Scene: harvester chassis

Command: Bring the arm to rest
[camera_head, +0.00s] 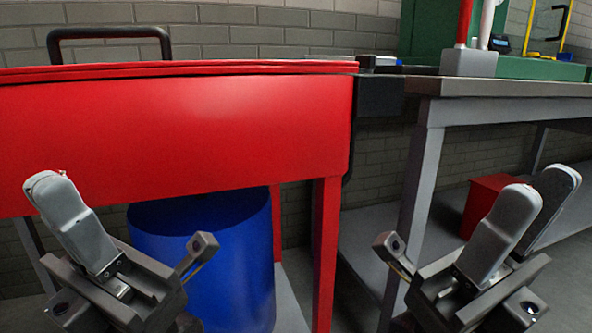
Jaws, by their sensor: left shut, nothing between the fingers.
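My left gripper (50,182) stands at the lower left, its grey fingers pointing up and together, with nothing between them. It is in front of the red workbench (190,130) in the view. My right gripper (540,185) stands at the lower right, its two grey fingers pointing up with a gap between them. I see nothing held in that gap. It appears in front of the grey table on the right. My upper arms are out of view.
A blue barrel (232,262) stands under the red workbench. A black handle (108,34) rises behind the bench top. A grey table (500,88) stands at the right, with a red box (488,203) on its lower shelf. A brick wall closes the back.

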